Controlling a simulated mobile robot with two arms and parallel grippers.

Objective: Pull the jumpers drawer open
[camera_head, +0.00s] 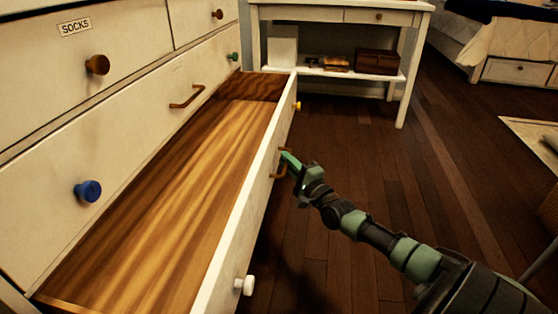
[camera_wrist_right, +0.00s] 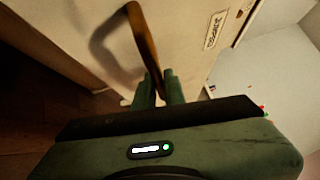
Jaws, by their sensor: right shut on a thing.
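The lowest drawer in view (camera_head: 238,218) of the white dresser stands pulled far out, its bare wooden inside empty. Its front carries a bent bronze handle (camera_head: 277,175), a white knob (camera_head: 244,285) and a yellow knob (camera_head: 297,106). My right gripper (camera_head: 289,161) is at that handle, outside the drawer front, and shut on it. The right wrist view shows the handle (camera_wrist_right: 143,40) running down to the green fingers (camera_wrist_right: 159,84). A label (camera_wrist_right: 214,30) sits on the drawer front there, too small to read surely. My left gripper is not in view.
Above, a closed drawer (camera_head: 130,145) has a blue knob, a green knob and a handle; higher up is a drawer labelled SOCKS (camera_head: 75,28). A white side table (camera_head: 400,90) and a bed (camera_head: 500,45) stand behind. Dark wooden floor (camera_head: 360,145) beside the drawer is clear.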

